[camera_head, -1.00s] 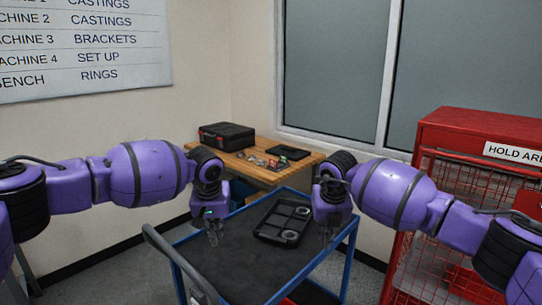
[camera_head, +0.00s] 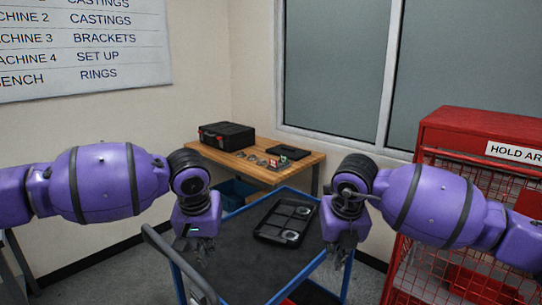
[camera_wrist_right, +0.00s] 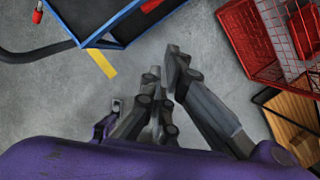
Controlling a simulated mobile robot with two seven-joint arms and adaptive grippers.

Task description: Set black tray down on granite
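The black tray (camera_head: 272,235) is a shallow, divided tray lying flat on the dark top of the blue-framed cart (camera_head: 243,262). Ring-shaped parts (camera_head: 291,236) sit in its compartments. My left gripper (camera_head: 204,262) hangs fingers down over the cart, left of the tray and apart from it. My right gripper (camera_head: 337,263) hangs at the cart's right edge, right of the tray and apart from it. It also shows in the right wrist view (camera_wrist_right: 164,66), with a gap between its fingers and nothing held. Both look open and empty. No granite is recognisable.
A wooden bench (camera_head: 300,168) behind the cart holds a black case (camera_head: 227,136), small parts and a dark flat tray. A red mesh hold-area cage (camera_head: 470,145) stands close on the right. The cart's handle (camera_head: 178,262) rises at its left. The cart top left of the tray is bare.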

